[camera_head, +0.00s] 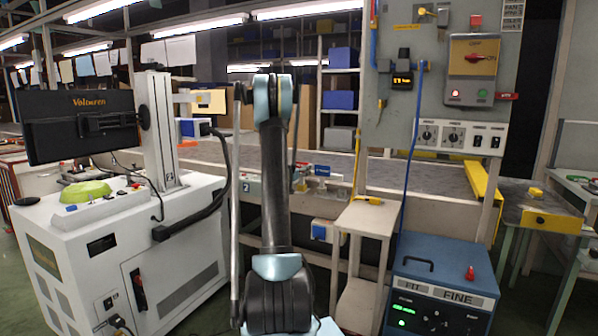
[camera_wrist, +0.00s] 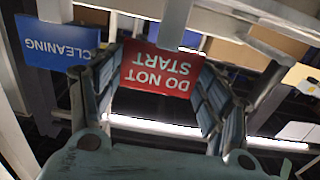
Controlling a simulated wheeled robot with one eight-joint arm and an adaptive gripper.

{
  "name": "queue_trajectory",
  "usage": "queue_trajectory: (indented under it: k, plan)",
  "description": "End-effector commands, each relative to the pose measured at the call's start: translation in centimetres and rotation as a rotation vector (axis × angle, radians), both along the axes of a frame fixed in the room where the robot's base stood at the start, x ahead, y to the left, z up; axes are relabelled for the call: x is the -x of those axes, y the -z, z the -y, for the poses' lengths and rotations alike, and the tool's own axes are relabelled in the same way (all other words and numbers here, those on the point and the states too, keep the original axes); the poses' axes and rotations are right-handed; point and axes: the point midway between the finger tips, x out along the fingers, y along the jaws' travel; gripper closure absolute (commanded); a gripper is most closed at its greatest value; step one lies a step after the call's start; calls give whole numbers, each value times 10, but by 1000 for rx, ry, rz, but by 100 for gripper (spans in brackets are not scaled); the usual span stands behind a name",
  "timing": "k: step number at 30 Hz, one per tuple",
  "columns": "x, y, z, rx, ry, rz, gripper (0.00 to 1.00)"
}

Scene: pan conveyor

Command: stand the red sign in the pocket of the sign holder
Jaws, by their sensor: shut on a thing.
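The red sign (camera_wrist: 158,70), lettered DO NOT START, shows upside down in the wrist view. It sits between the two dark fingers of my gripper (camera_wrist: 157,88), which is shut on it. A pale grey strip (camera_wrist: 175,22) runs up from the sign to the top of the picture. In the head view my raised arm stands in the middle; the gripper and the red sign cannot be made out there. I cannot pick out the sign holder or its pocket for sure in either view.
A blue sign (camera_wrist: 60,50) lettered CLEANING shows left of the red one, under a similar grey strip. In the head view, a white cabinet (camera_head: 165,275) with a monitor is left; a control panel (camera_head: 450,80), wooden stand (camera_head: 368,218) and blue box (camera_head: 440,270) are right.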

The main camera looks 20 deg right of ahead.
Motion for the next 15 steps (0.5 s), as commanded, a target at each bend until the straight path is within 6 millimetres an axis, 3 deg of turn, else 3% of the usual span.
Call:
queue_trajectory:
  k: [3,4,6,15]
  plan:
    - [0,2,0,0,0,0,55]
    - [0,2,0,0,0,0,25]
    - [0,2,0,0,0,0,9]
    - [0,2,0,0,0,0,6]
